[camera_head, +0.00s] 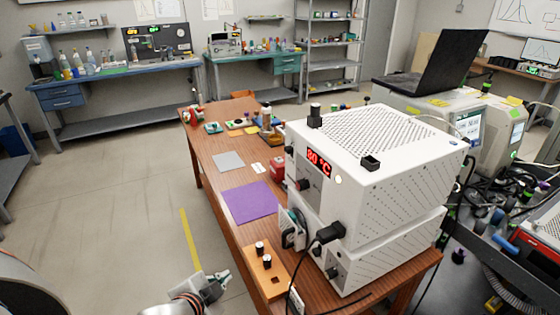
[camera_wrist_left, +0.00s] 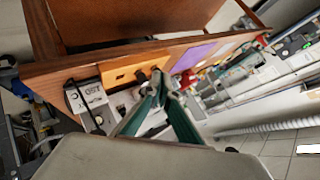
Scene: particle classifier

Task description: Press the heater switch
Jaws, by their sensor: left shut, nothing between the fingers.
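My left gripper (camera_head: 222,280) is low at the near side of the brown table, left of its edge and apart from it. Its green fingers are shut and empty; they also show in the left wrist view (camera_wrist_left: 160,82). The white instrument (camera_head: 375,150) on the table has a red display (camera_head: 319,163) reading 80 °C. My right gripper is not in view.
An orange-brown block (camera_head: 265,272) with black-capped vials stands near the table's front edge. A purple mat (camera_head: 250,201) lies behind it. A black plug and cable (camera_head: 330,233) hang at the instrument's front. The floor left of the table (camera_head: 120,200) is clear.

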